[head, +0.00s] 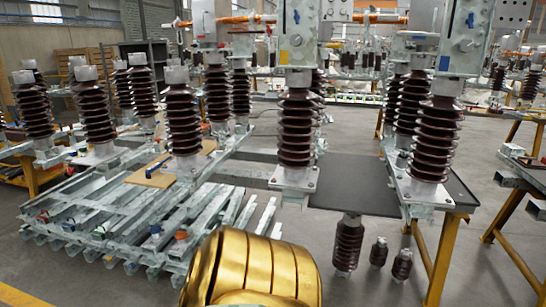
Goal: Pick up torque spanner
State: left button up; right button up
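I cannot make out a torque spanner for certain in the head view. A tan board (190,160) lies on the grey steel beams at left of centre. A small thin dark item with a blue end (155,168) lies on or beside it, too small to identify. The dark table top (352,190) at right of centre looks bare between the insulators. Neither of my grippers is in view, so I cannot see whether they hold anything.
Brown ribbed insulators (297,130) stand on steel frames at left, centre and right. Stacked steel beams (130,225) spread low at left. Yellow trestle legs (444,258) stand at right. A gold rounded body covers the bottom middle.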

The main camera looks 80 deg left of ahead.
aim_at(151, 169)
jog(key=u, duration=3.6)
jog(key=i+j+z, duration=0.1)
jog(key=i, duration=0.4)
jog(key=i+j+z, duration=0.1)
jog(key=i+j, duration=0.2)
jog(key=i, duration=0.2)
jog(key=i+j, duration=0.25)
jog(key=i, duration=0.2)
jog(key=l+z, duration=0.05)
